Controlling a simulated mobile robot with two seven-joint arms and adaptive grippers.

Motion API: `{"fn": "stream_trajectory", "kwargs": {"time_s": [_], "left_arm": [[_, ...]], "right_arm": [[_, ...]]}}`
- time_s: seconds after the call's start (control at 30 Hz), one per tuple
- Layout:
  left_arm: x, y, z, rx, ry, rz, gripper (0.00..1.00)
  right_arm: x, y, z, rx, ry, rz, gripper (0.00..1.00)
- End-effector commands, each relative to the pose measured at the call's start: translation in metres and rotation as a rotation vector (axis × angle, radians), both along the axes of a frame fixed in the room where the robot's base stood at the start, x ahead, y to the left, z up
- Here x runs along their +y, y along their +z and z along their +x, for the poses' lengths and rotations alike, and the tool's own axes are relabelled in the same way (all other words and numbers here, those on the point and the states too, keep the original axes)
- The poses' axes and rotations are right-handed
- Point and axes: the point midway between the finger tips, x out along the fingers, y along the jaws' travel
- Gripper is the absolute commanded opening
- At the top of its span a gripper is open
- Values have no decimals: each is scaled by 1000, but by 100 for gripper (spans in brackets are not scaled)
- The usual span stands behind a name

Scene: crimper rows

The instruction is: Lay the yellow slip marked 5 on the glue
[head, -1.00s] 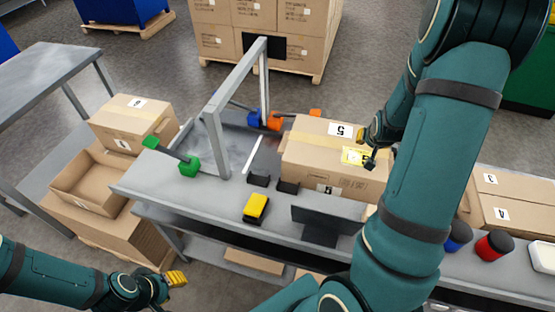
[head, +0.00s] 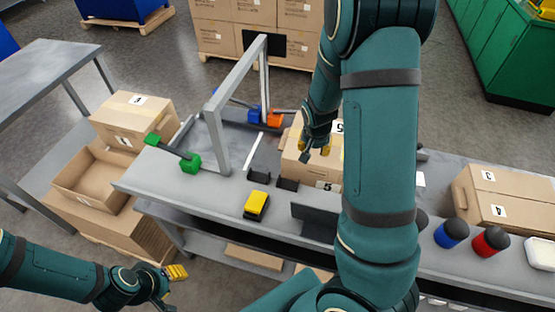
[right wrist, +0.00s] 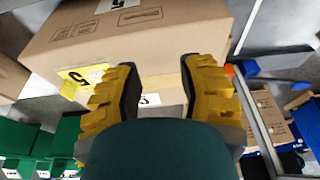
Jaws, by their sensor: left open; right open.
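The yellow slip marked 5 (right wrist: 82,83) lies on the box (right wrist: 160,45) near its edge, left of my right fingers in the right wrist view. My arm hides it in the head view. The box (head: 297,166) bears a white label 5 on top. I see no glue, so I cannot tell whether any is under the slip. My right gripper (head: 315,154) is open and empty above the box; its parted yellow fingers also show in the right wrist view (right wrist: 162,70). My left gripper (head: 174,285) is open and empty at the lower left, away from the bench.
The bench (head: 225,187) holds a grey metal frame (head: 217,140), a yellow-black block (head: 257,205), green clamp blocks (head: 191,164) and blue (head: 451,233) and red (head: 491,241) pots. More boxes (head: 497,197) stand right. My right arm covers the middle.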

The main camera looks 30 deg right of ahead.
Motion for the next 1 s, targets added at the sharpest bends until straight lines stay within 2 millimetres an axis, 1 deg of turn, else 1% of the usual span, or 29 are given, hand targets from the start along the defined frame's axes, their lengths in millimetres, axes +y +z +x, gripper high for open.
{"fn": "stream_trajectory", "kwargs": {"time_s": [0.03,0.3,0.5,0.6,0.7,0.8,1.0], "left_arm": [[0,1,0,0,0,0,39],[0,5,0,0,0,0,39],[0,8,0,0,0,0,39],[0,9,0,0,0,0,39],[0,10,0,0,0,0,39],[0,10,0,0,0,0,39],[0,10,0,0,0,0,39]], "right_arm": [[10,1,3,13,1,14,39],[58,1,10,84,-8,89,39],[91,3,11,132,-14,141,39],[104,4,11,152,-14,161,39],[113,4,11,164,-15,176,39],[118,5,10,173,-17,184,39],[121,5,10,176,-17,188,39]]}}
